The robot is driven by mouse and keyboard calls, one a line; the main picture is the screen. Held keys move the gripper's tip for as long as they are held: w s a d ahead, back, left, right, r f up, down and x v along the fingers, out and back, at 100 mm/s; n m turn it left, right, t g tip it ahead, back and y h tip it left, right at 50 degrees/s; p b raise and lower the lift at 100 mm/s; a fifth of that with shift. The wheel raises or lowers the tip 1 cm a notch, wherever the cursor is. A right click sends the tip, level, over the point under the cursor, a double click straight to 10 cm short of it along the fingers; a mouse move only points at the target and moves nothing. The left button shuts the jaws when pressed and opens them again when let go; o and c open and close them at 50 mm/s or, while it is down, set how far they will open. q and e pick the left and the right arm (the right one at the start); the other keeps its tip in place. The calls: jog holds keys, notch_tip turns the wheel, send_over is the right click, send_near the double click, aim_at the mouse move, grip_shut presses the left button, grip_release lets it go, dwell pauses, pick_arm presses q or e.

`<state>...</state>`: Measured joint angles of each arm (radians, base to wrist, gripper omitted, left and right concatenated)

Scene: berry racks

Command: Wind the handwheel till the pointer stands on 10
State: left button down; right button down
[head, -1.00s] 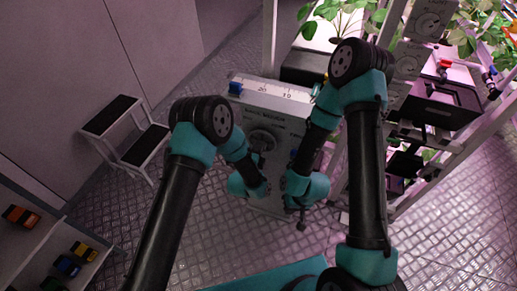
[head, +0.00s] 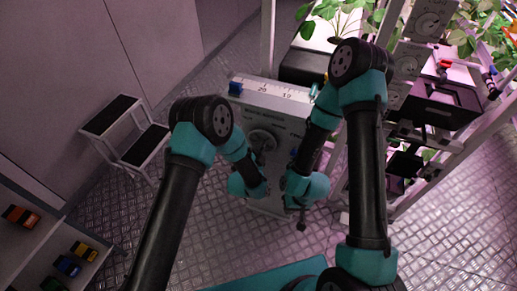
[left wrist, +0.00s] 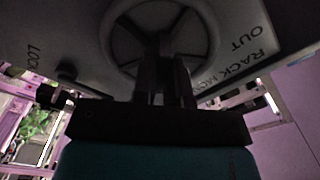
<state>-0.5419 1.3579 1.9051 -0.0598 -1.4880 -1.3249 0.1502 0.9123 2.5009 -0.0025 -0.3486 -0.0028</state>
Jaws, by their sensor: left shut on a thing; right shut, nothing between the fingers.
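The grey handwheel (head: 262,137) is on the front of a pale box (head: 285,126). It also shows in the left wrist view, with its rim and spokes (left wrist: 122,45). My left gripper (left wrist: 165,72) is shut on the handwheel; which part lies between the fingers is too dark to tell. A white scale (head: 274,91) with 20 and 10 runs along the box top. A blue block (head: 236,88) sits at its left end, left of 20; I cannot tell whether it is the pointer. My right gripper (head: 302,224) is shut and empty, low beside the box.
A step stool (head: 125,130) stands to the left. A shelf (head: 40,252) with small coloured items is at lower left. A plant rack (head: 385,170) with dark trays stands close on the right. Patterned metal floor is open around the box.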

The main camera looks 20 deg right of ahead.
pick_arm(q)
jog(key=n, duration=2.7)
jog(key=shift+n, duration=0.3)
jog(key=c, duration=1.2)
grip_release()
jog(key=shift+o, duration=0.2)
jog(key=shift+s+a, duration=0.1)
jog(key=v, duration=1.7)
